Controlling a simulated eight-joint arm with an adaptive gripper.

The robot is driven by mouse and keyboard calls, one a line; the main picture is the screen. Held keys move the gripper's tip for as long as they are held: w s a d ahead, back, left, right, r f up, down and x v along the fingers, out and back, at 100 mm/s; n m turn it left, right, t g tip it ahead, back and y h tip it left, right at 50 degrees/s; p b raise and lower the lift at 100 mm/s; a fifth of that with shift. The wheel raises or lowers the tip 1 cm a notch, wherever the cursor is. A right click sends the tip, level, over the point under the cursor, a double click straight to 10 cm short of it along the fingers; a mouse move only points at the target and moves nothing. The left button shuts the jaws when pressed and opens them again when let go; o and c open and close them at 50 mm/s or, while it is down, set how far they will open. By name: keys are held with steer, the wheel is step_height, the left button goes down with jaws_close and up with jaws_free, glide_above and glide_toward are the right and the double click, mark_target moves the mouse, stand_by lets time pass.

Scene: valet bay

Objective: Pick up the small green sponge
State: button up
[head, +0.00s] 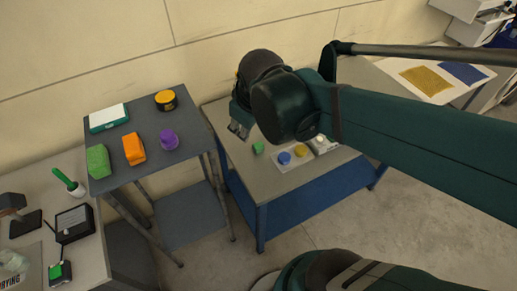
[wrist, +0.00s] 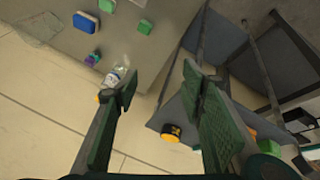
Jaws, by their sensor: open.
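A small green block (head: 258,148), which looks like the small green sponge, lies on the grey top of the blue-framed bench (head: 238,160). A matching green piece (wrist: 145,27) shows near the top of the wrist view, on the bench top near its edge. My gripper (head: 238,130) hangs above the left end of the bench, left of and above the block in the head view. In the wrist view my gripper (wrist: 158,82) has its fingers spread with nothing between them. A larger green block (head: 98,161) lies on the grey side table at the left.
Next to the small block lie blue (head: 284,158) and yellow (head: 300,150) round items. A blue block (wrist: 85,22) and a clear bottle (wrist: 115,75) are on the bench. The side table holds an orange block (head: 133,148), purple item (head: 168,140) and yellow-black tin (head: 166,100).

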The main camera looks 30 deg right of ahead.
steer(key=w+d+f+n+g+h+b, duration=0.2)
steer(key=w+d+f+n, duration=0.2)
steer(key=w+f+n, duration=0.35)
steer(key=n+g+h+b, duration=0.1)
steer(key=n+g+b, duration=0.2)
steer(key=n, duration=0.2)
glide_toward(258, 145)
steer(key=shift+w+d+f+h, duration=0.15)
steer(key=shift+f+h, duration=0.15)
steer(key=shift+f, duration=0.5)
steer(key=shift+f, duration=0.1)
steer(key=shift+x, duration=1.2)
steer(key=shift+f, duration=0.1)
steer(key=shift+x, duration=2.55)
steer(key=c, duration=0.8)
